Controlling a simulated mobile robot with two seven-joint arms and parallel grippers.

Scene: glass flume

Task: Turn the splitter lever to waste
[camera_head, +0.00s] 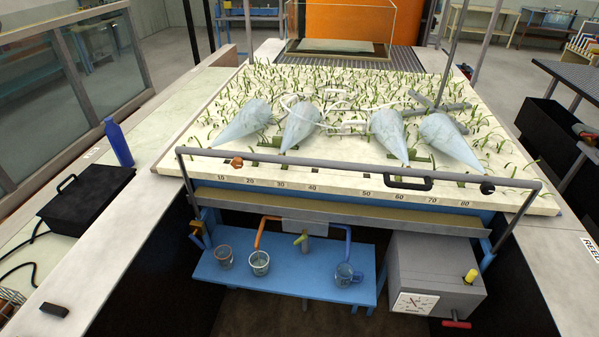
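A grey splitter block (306,228) sits below the front edge of the flume bed. A short yellow-green handle (301,239), which looks like the splitter lever, sticks out at its front and tilts a little to the left. An orange pipe (259,232) bends down on the left of the block, and a blue pipe (348,240) bends down on the right. I cannot read any waste label. Neither my left nor my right gripper is in view.
Glass beakers (260,263) and a glass jug (345,275) stand on the blue shelf (300,285) below the pipes. A grey box (435,275) with a dial and yellow knob stands right. A metal rail (360,158) crosses above. The bed (240,180) holds large pale cones (300,125) and green stems.

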